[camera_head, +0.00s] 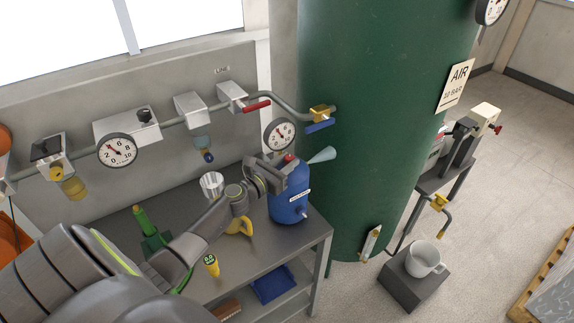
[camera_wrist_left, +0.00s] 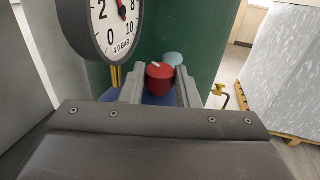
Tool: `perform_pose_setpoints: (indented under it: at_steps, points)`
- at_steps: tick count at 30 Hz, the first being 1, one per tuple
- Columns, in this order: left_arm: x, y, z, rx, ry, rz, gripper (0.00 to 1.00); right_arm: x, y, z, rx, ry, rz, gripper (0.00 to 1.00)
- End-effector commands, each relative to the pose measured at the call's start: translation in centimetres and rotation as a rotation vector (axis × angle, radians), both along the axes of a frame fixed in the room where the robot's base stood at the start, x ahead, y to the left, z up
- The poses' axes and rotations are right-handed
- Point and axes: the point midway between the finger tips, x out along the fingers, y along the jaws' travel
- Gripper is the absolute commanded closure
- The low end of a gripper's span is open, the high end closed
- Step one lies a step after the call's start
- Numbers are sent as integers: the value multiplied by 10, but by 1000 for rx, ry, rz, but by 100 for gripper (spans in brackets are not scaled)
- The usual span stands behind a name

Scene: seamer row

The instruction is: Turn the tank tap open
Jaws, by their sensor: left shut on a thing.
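My left gripper (camera_head: 289,163) is at the top of a small blue tank (camera_head: 289,200) on the bench. Its fingers (camera_wrist_left: 160,85) are shut on a red knob (camera_wrist_left: 159,76) with a light mark on top; the knob's top also shows in the head view (camera_head: 289,157). The big green air tank (camera_head: 385,110) stands just behind. A brass valve with a blue lever (camera_head: 320,126) joins the wall pipe to the green tank. Lower on that tank a yellow-handled tap (camera_head: 439,203) sits on a bent pipe. My right gripper is not in view.
A round gauge (camera_head: 279,134) stands close to the left gripper and fills the wrist view's upper left (camera_wrist_left: 113,22). A pale blue cone (camera_head: 322,155), a metal cup (camera_head: 211,184) and a yellow funnel or jug (camera_head: 239,227) are nearby. A white mug (camera_head: 423,259) stands on a dark block.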

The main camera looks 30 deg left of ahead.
Motion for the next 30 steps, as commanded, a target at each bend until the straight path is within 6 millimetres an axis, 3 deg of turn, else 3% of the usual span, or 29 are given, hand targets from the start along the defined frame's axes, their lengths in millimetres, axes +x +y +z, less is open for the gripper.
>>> perform_pose_setpoints:
  at_steps: [9, 26, 27, 30]
  points:
    - [1, 3, -1, 0, -1, -131, 94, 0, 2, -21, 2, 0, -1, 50]
    - [1, 3, 1, -1, 1, -159, 94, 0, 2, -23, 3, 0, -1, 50]
    - [1, 3, 1, -1, 1, -159, 66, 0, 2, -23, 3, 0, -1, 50]
    - [1, 3, 1, -1, 0, -159, 53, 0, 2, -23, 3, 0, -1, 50]
